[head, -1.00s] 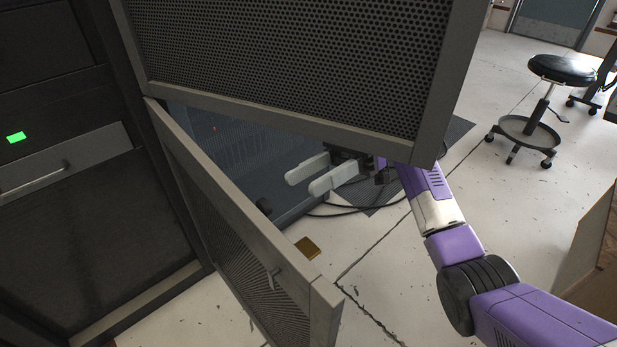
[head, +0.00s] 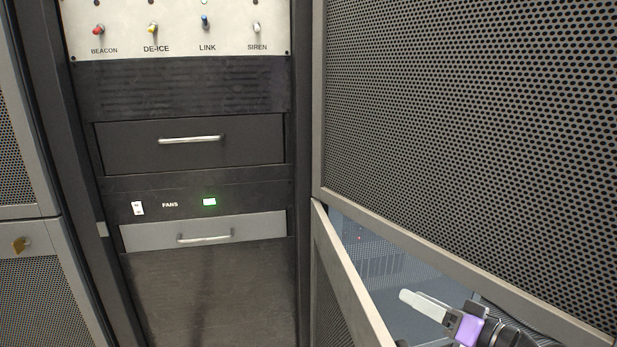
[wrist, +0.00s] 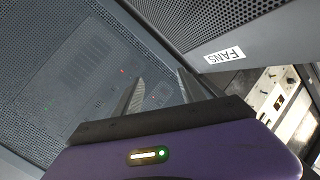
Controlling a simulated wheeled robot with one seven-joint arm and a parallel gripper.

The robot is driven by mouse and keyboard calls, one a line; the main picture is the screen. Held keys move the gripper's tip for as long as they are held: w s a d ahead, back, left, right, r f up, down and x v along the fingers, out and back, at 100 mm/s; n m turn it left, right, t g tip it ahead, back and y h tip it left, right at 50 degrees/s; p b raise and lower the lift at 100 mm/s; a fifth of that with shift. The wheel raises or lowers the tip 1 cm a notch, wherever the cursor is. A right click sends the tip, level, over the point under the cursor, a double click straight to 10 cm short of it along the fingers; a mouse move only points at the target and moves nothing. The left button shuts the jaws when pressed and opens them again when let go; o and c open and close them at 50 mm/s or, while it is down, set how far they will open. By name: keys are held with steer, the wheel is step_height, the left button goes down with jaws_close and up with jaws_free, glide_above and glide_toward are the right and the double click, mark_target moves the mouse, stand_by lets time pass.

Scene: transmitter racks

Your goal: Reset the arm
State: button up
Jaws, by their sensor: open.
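My gripper (wrist: 160,92) is open and empty in the wrist view, its two fingers apart in front of a dark perforated rack panel. In the head view my gripper (head: 425,322) shows at the lower right, behind the edge of the open upper mesh door (head: 470,130) and to the right of the lower door (head: 345,290). One pale finger shows clearly there; much of my arm is hidden by the upper door.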

steer(key=s+d+f+m+t+h, duration=0.1)
steer(key=s+f+m+t+h, duration=0.1)
steer(key=s+f+m+h, duration=0.45)
steer(key=s+d+f+m+t+h, duration=0.1)
steer(key=s+d+f+t+h, duration=0.3)
steer(key=s, duration=0.6)
steer(key=s+a+r+n+g, duration=0.1)
steer(key=s+a+n, duration=0.15)
steer(key=s, duration=0.85)
steer(key=s+a+r+n+g, duration=0.1)
steer(key=s+a+n+g, duration=0.15)
steer(key=s, duration=0.75)
steer(key=s+a+r+n+g, duration=0.1)
steer(key=s+a+r+n, duration=0.15)
steer(key=s, duration=0.85)
step_height(320, 180, up, 32)
steer(key=p, duration=3.3)
steer(key=shift+w+r+m+p, duration=0.25)
steer(key=shift+w+m+p, duration=0.05)
steer(key=shift+m, duration=0.1)
steer(key=shift+a+f, duration=0.1)
steer(key=shift+c, duration=0.5)
